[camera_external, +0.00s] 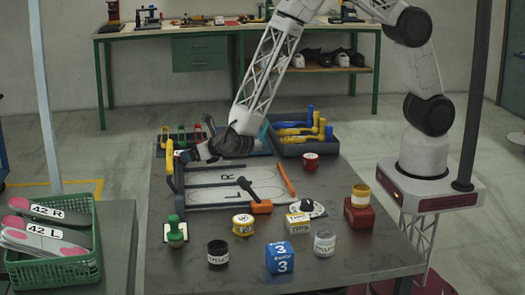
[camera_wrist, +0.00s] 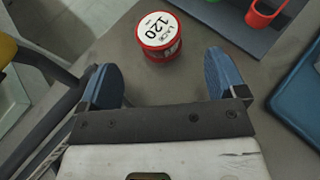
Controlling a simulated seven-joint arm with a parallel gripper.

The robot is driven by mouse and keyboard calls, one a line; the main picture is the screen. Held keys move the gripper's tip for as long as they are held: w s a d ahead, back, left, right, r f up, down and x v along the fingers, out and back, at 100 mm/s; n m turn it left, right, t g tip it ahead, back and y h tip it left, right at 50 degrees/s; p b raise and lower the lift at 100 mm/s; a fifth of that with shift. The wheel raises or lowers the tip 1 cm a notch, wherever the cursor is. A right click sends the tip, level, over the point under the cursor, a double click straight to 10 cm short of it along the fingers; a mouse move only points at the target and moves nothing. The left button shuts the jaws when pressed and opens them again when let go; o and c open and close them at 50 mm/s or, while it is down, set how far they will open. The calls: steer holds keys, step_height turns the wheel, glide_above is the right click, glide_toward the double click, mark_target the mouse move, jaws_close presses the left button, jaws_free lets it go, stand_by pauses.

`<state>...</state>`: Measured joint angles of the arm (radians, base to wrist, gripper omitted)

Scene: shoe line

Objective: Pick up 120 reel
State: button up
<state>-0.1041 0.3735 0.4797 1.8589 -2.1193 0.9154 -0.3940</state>
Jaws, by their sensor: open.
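The 120 reel (camera_wrist: 158,38) is a short red cylinder with a white top label reading 120. In the wrist view it stands upright on the grey table, beyond my fingertips and roughly midway between them. My gripper (camera_wrist: 161,78) is open, with blue finger pads apart and nothing between them; the reel is not touched. In the external view my gripper (camera_external: 190,156) is low over the far left part of the table, by a yellow-handled frame.
Red and green tool handles (camera_wrist: 262,14) stand in a tray beyond the reel. A blue tray (camera_wrist: 300,88) lies to the right. A yellow part (camera_wrist: 7,48) and dark frame bars are close at left. Another red reel (camera_external: 310,161) stands further right; several tins occupy the front.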

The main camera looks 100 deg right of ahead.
mark_target(175, 152)
steer(key=shift+x, duration=1.35)
steer(key=shift+d+f, duration=0.1)
steer(key=shift+x, duration=2.5)
steer(key=shift+w, duration=0.1)
steer(key=c, duration=1)
steer(key=shift+r, duration=1.9)
steer(key=s, duration=0.5)
steer(key=s+a+r, duration=0.1)
steer(key=s, duration=1)
steer(key=shift+a+r, duration=0.2)
steer(key=shift+a, duration=0.1)
